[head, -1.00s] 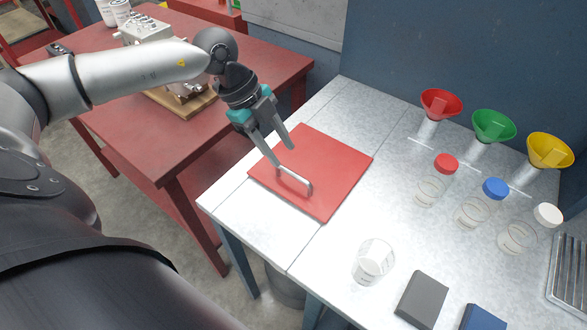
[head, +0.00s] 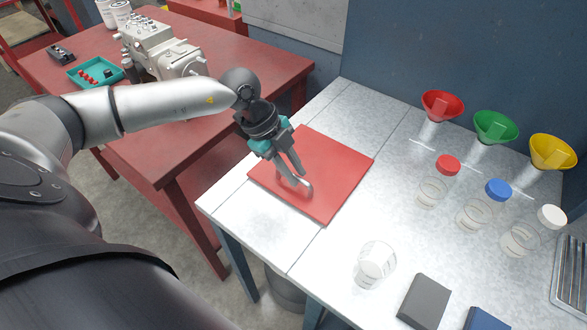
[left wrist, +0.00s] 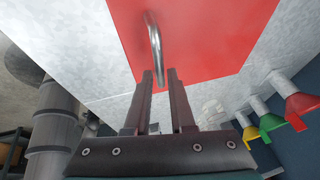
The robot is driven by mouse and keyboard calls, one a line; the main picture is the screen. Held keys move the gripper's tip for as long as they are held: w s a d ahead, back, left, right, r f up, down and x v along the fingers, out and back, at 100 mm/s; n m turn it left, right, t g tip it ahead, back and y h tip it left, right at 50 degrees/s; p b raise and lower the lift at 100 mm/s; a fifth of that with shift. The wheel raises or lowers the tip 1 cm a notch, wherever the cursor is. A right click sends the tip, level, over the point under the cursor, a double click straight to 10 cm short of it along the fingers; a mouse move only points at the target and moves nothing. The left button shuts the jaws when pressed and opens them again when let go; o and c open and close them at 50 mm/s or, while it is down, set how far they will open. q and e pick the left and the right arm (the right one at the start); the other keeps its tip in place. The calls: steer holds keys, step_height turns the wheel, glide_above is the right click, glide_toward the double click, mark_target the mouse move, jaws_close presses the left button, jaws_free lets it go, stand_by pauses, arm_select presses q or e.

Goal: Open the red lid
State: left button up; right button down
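The red lid (head: 335,165) is a flat square panel lying closed on the light metal bench. Its metal bar handle (head: 306,188) is near the front-left edge; the handle also shows in the left wrist view (left wrist: 154,45). My left gripper (head: 297,175) points down at the handle, and its fingers partly cover it in the head view. In the left wrist view the two fingertips (left wrist: 160,74) are a little apart, with the lower end of the handle seen in the gap between them. Contact cannot be told. My right gripper is not in view.
A clear beaker (head: 376,262) and a dark grey block (head: 424,300) stand at the bench front. Bottles with red, blue and white caps (head: 433,185) and red, green and yellow funnels (head: 494,127) stand right. A red table (head: 150,130) with engine parts is left.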

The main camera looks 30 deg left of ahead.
arm_select(q)
jaws_close()
stand_by(1.0)
